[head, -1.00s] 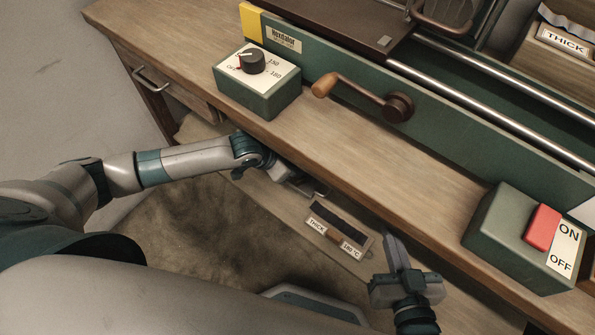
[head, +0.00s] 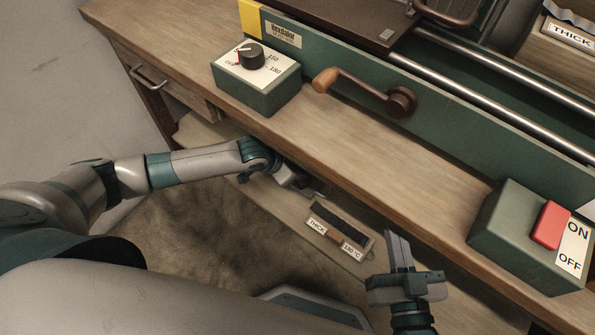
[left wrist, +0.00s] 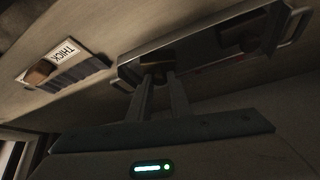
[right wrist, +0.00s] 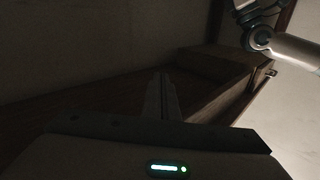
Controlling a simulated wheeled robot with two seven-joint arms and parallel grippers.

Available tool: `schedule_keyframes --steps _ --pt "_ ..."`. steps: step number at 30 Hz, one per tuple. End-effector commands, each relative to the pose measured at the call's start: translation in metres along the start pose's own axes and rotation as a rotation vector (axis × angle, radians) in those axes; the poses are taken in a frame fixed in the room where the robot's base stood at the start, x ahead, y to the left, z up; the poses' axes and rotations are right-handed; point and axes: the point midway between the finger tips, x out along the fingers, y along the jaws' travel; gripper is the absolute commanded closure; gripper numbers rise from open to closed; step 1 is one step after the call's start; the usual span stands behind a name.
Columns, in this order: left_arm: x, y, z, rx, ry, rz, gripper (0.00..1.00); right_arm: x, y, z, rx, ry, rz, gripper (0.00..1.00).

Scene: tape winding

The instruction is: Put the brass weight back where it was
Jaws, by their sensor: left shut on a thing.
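My left gripper (left wrist: 158,82) is shut on a small dark brassy thing (left wrist: 154,68), probably the brass weight, though the shade hides its shape. It is at a shallow tray (left wrist: 128,72) with end handles. I cannot tell whether the thing touches the tray floor. A dark rounded object (left wrist: 246,38) lies in another part of the tray. In the head view my left gripper (head: 306,188) is below the bench's front edge, its tips partly hidden. My right gripper (head: 397,247) is shut and empty in front of the bench; its closed fingers also show in the right wrist view (right wrist: 161,95).
A sample card marked THICK and 180 °C (head: 340,230) lies on the lower shelf beside my left gripper. Above are the bench top (head: 330,140), a dial box (head: 257,78), a crank (head: 365,92) and an ON/OFF switch box (head: 530,240). The bench edge overhangs the shelf.

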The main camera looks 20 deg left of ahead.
Motion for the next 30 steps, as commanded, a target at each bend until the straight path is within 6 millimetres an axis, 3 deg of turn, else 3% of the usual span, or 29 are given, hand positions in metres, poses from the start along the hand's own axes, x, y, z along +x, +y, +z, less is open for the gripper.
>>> schedule_keyframes --steps 4,5,7,20,30 --pt "0.001 0.0 0.0 0.0 0.002 0.0 1.0 0.0 0.0 0.0 0.0 -0.002 0.0 1.0" --pt "0.002 0.0 0.001 0.0 0.0 0.0 0.77 0.0 0.0 0.0 0.0 -0.002 0.0 1.0" --pt "0.002 0.0 0.001 0.0 0.0 0.0 0.63 0.0 0.0 0.0 0.0 -0.002 0.0 1.0" --pt "-0.001 0.0 0.0 0.0 0.0 0.0 0.63 0.0 0.001 0.002 0.0 -0.008 0.001 1.0" --pt "-0.009 0.0 -0.001 0.0 -0.001 0.0 0.63 -0.002 0.009 0.025 0.011 -0.153 0.015 1.0"
